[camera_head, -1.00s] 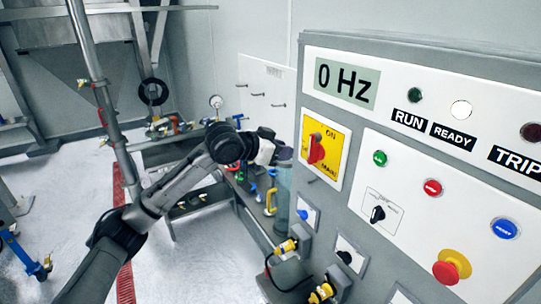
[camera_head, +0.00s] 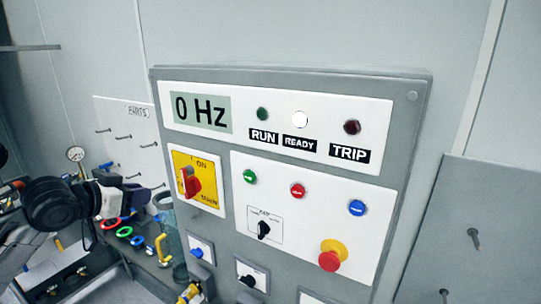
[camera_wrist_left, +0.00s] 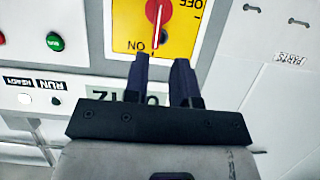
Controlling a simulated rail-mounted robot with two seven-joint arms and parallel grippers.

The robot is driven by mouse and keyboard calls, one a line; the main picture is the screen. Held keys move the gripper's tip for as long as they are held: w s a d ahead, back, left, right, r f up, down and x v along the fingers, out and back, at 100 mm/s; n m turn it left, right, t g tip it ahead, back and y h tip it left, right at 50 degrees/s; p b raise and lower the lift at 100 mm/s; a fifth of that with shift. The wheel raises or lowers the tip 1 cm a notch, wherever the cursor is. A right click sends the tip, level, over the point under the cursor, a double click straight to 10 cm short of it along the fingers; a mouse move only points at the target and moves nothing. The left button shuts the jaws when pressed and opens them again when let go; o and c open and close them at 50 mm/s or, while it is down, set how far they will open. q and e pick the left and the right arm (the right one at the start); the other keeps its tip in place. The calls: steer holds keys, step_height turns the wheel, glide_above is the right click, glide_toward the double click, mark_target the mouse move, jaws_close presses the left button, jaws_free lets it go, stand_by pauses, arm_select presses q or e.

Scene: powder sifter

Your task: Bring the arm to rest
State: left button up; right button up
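My left arm comes in from the left in the camera_head view, and its gripper (camera_head: 138,197) is left of the control panel (camera_head: 225,240), apart from it. In the left wrist view the two dark fingers of this gripper (camera_wrist_left: 161,75) stand apart with nothing between them, so it is open. Beyond them are the yellow main switch plate (camera_head: 205,165) and its red knob (camera_head: 190,182); the knob also shows in the left wrist view (camera_wrist_left: 158,12). The display (camera_head: 202,114) reads 0 Hz. My right gripper is not in view.
The panel carries a green button (camera_head: 250,176), a red button (camera_head: 297,190), a blue button (camera_head: 357,208) and an emergency stop (camera_head: 332,256). The READY lamp (camera_head: 299,119) is lit white. A bench with coloured fittings and a gauge (camera_head: 75,154) is at the left.

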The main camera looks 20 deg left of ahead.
arm_select(q)
steer(key=s+d+f+m+g+y+p, duration=0.1)
steer(key=s+d+f+y+p, duration=0.15)
steer(key=s+d+f, duration=0.4)
steer(key=s+d+f+m+g+y+p, duration=0.1)
steer(key=s+d+f+y, duration=0.25)
steer(key=d+f, duration=0.65)
steer(key=s+d+f+n+g+h+p, duration=0.1)
steer(key=s+d+f+g, duration=0.2)
steer(key=s+f, duration=0.8)
steer(key=s+d+f+n+g+h+p, duration=0.1)
steer(key=s+d+f+g+h, duration=0.1)
steer(key=s+f, duration=0.9)
steer(key=s+d+g, duration=0.1)
steer(key=s+g, duration=0.1)
steer(key=shift+d+f+g+h, duration=0.3)
steer(key=shift+d, duration=0.1)
